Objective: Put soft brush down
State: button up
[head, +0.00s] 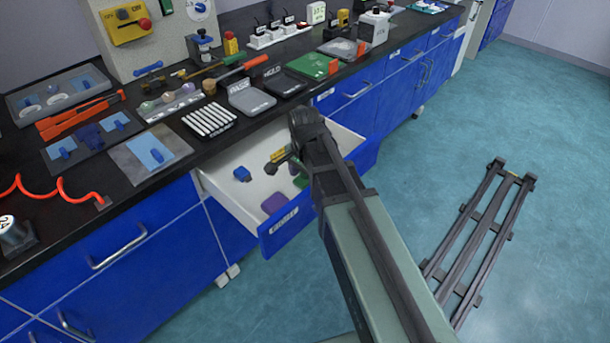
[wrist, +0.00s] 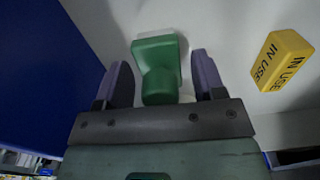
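My gripper (wrist: 160,70) reaches down into the open white drawer (head: 222,188), and its two dark fingers stand apart. Between them in the wrist view is a green piece (wrist: 157,62) with a square block and a rounded stub. Gaps show on both sides of the stub, so the fingers do not appear to grip it. I cannot tell whether this piece is the soft brush. In the head view, my arm hides part of the drawer. A tool with an orange-red handle (head: 256,63) lies on the black counter.
A yellow IN USE block (wrist: 282,60) lies right of the green piece. A small blue piece (head: 242,174) and a purple piece (head: 273,204) are also in the drawer. The drawer's blue front (head: 286,232) and walls surround my gripper. The counter (head: 75,190) above is crowded.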

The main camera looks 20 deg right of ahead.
notch_tip(320, 180, up, 12)
jog(key=p, duration=1.2)
jog(key=shift+r, duration=0.25)
jog(key=s+n, duration=1.1)
jog(key=shift+n, duration=0.4)
notch_tip(320, 180, up, 10)
jog(key=p, duration=1)
jog(key=shift+w+p, duration=0.15)
jog(key=shift+p, duration=0.15)
jog(key=shift+c, duration=0.3)
